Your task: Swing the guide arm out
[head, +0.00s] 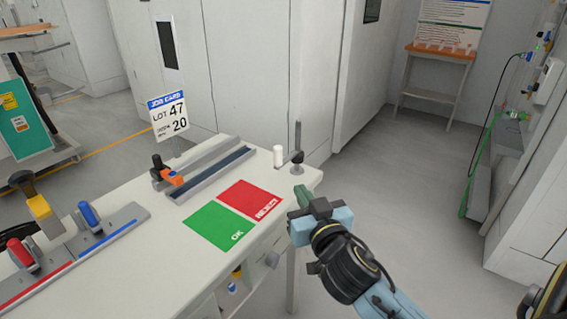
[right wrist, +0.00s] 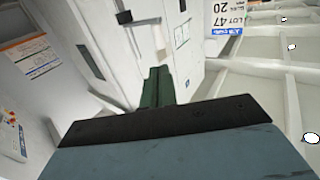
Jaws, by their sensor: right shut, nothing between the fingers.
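No part in view is clearly the guide arm. At the table's far right corner stand a black knob (head: 296,157) on a round grey base, a short white cylinder (head: 278,156) and a thin grey upright rod (head: 298,135); I cannot tell whether any of them belongs to it. My right gripper (head: 302,197) is at the table's right edge, nearer than the knob and apart from it. Its green fingers are shut and empty; they also show in the right wrist view (right wrist: 157,87). My left gripper is not in view.
The white table (head: 268,262) holds a green OK mat (head: 221,224), a red REJECT mat (head: 250,199), a grey rail (head: 212,174) and red and blue handled tools on the left. A job card (head: 169,117) stands behind. Open floor (head: 400,190) lies to the right.

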